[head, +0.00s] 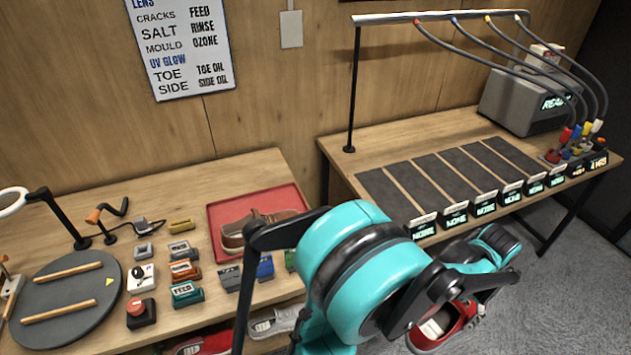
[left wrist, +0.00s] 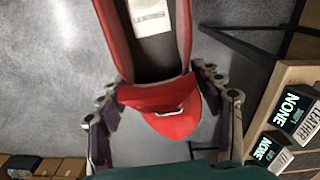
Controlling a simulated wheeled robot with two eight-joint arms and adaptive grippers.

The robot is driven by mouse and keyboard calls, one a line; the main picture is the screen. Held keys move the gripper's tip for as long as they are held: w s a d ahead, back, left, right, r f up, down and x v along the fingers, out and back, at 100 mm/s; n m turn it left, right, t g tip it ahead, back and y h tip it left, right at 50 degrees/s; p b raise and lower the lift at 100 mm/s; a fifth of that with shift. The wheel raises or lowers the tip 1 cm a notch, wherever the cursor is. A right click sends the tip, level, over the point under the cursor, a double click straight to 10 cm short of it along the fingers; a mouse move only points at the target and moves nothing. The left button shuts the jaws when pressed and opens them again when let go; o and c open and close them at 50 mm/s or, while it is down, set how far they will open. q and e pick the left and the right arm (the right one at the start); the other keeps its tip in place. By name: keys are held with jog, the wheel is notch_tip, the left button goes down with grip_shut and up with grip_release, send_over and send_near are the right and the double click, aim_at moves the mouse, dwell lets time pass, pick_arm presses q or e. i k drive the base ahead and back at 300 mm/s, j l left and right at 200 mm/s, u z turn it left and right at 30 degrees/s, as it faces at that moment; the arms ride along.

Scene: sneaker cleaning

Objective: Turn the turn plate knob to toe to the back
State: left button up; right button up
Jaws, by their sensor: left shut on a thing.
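The turn plate (head: 62,318) is a round grey disc on the left bench, with two wooden bars across it and a yellow arrow mark near its right edge; no shoe lies on it. Beside it is a small white box with a black knob (head: 140,272); its setting is too small to read. My left gripper (left wrist: 160,95) is shut on a red sneaker (left wrist: 165,122), far right of the knob. The sneaker (head: 436,332) hangs over the floor in the head view, partly hidden by my arm. My right gripper is not in view.
A red tray (head: 218,212) holds a brown shoe (head: 262,232). A red button (head: 140,308) and several small labelled blocks stand right of the plate. A lamp arm (head: 65,215) rises behind it. The right bench (head: 350,165) has dark slots with displays. Other shoes sit below the left bench.

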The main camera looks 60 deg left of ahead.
aim_at(68, 293)
jog(key=k+j, duration=0.1)
jog(key=k, duration=0.55)
jog(key=k+j+u, duration=0.1)
jog(key=k, duration=0.5)
jog(key=k+j, duration=0.2)
jog(key=k, duration=0.45)
jog(key=u, duration=0.45)
jog(key=k+u, duration=0.1)
jog(key=u, duration=0.75)
jog(key=j+u, duration=0.15)
jog(key=u, duration=0.3)
jog(key=k, duration=0.05)
